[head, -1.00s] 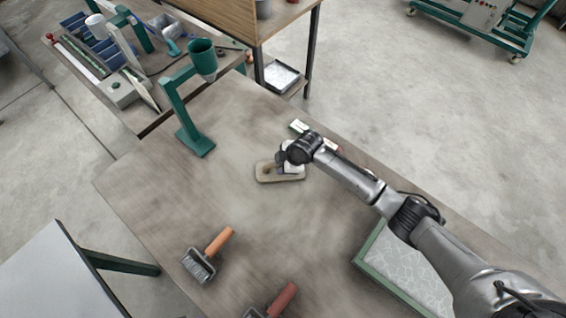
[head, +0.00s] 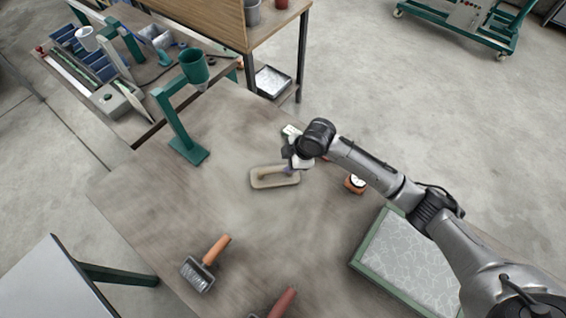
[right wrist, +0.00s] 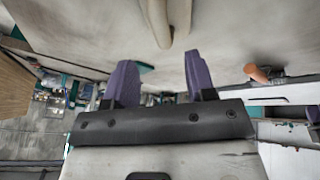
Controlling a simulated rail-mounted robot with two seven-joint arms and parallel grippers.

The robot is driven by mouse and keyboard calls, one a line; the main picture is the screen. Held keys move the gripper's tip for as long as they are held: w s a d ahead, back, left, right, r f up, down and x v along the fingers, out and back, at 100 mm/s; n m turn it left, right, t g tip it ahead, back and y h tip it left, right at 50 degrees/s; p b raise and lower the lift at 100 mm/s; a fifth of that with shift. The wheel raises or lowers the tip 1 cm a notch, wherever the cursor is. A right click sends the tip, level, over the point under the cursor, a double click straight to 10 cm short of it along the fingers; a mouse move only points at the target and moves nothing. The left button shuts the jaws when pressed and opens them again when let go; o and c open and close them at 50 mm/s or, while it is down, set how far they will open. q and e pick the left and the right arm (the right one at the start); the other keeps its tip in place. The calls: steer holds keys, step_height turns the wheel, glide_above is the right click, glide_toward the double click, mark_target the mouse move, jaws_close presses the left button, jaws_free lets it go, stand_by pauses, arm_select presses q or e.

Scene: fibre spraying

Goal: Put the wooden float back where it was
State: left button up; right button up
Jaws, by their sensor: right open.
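The wooden float (head: 262,183), a tan rounded board with a handle, lies flat on the big table, right of the green stand. My right gripper (head: 291,166) is at the float's right end and hides part of it. In the right wrist view my right gripper (right wrist: 161,85) has its two purple fingers apart with nothing between them. A tan, rounded piece, apparently the float's handle (right wrist: 160,18), shows beyond the fingertips at the top. I cannot tell the exact gap. My left gripper is not in view.
A green stand with a cup (head: 188,150) is at the left. An orange-handled roller (head: 203,268) lies at the front, with another handle (head: 283,302) nearby. A green-framed tray (head: 360,268) is at the right. A small orange round device (head: 355,183) stands beside my right arm.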

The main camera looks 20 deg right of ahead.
steer(key=shift+v, duration=1.25)
steer(key=s+a+f+m, duration=0.3)
steer(key=s, duration=0.5)
steer(key=s+a+f+m, duration=0.2)
steer(key=s+f, duration=0.1)
steer(key=s, duration=0.4)
steer(key=s+d+m+h, duration=0.1)
steer(key=s+d+m, duration=0.2)
steer(key=s, duration=0.4)
steer(key=s+d+m+h, duration=0.2)
steer(key=s+m, duration=0.3)
steer(key=s, duration=0.3)
steer(key=shift+s+d, duration=0.35)
steer(key=shift+d, duration=0.05)
